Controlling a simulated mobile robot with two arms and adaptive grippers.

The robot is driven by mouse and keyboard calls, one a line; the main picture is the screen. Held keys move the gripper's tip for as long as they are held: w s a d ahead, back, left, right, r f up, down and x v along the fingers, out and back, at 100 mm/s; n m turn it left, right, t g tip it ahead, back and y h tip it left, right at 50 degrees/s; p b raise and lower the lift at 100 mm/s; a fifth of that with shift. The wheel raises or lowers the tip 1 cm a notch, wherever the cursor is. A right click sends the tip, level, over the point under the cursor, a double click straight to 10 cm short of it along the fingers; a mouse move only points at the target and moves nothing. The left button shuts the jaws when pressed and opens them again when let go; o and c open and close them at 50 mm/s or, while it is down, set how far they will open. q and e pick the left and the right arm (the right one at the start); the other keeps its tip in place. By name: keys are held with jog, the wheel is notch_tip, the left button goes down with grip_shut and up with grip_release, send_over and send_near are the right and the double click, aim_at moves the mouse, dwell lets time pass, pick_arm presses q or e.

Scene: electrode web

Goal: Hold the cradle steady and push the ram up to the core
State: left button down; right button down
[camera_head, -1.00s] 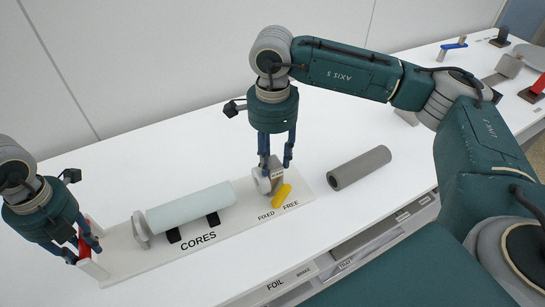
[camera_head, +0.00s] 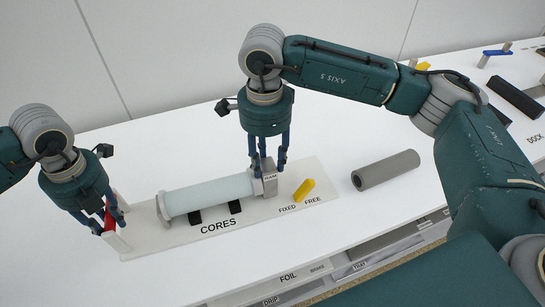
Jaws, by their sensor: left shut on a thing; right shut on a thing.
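The white cradle (camera_head: 160,244) labelled CORES lies on the table. A pale core (camera_head: 208,194) rests lengthwise on its dark supports, with a round end plate (camera_head: 163,208) at its left end. The grey ram block (camera_head: 268,184) stands at the core's right end and appears to touch it. My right gripper (camera_head: 267,163) is shut on the ram from above. My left gripper (camera_head: 110,222) is shut on the red handle (camera_head: 108,220) at the cradle's left end. A yellow lever (camera_head: 304,190) lies near the FIXED and FREE labels, tilted between them.
A dark grey hollow cylinder (camera_head: 385,169) lies on the table right of the cradle. A long dark block (camera_head: 516,97) and a blue-handled item (camera_head: 495,52) are at the far right. Labelled drawers are below the table's front edge. The table behind the cradle is clear.

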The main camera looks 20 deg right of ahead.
jog(key=c, duration=1.1)
grip_release()
jog(key=shift+s+a+f, duration=0.1)
jog(key=shift+a, duration=0.25)
jog(key=shift+d+r, duration=0.1)
jog(key=shift+r, duration=0.15)
notch_tip(320, 180, up, 12)
jog(key=shift+s+f, duration=0.1)
jog(key=shift+f, duration=0.05)
